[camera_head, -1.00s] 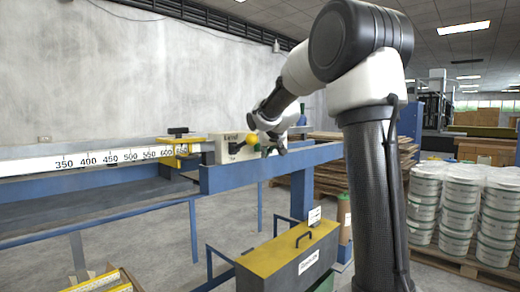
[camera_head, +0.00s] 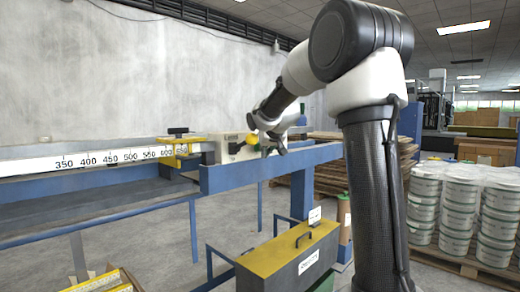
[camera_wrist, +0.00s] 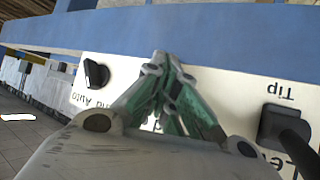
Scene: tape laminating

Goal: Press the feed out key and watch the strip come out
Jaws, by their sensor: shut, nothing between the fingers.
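The cream control panel (camera_head: 226,146) sits at the end of the blue machine frame, and its face fills the middle of the wrist view (camera_wrist: 225,86). My gripper (camera_wrist: 161,62) is shut, its fingertips together over the middle of the panel. It also shows in the head view (camera_head: 256,122), close against the panel. The fingers cover that part of the panel, so no feed out key can be made out, and I cannot tell whether they touch it. A black rotary switch (camera_wrist: 96,73) is left of the fingers. A "Tip" label (camera_wrist: 281,91) is at the right. No strip coming out is distinguishable.
A numbered scale (camera_head: 110,157) runs along the blue frame (camera_head: 270,168). A yellow-topped box (camera_head: 288,256) stands below. Stacked white buckets (camera_head: 460,210) are at the right.

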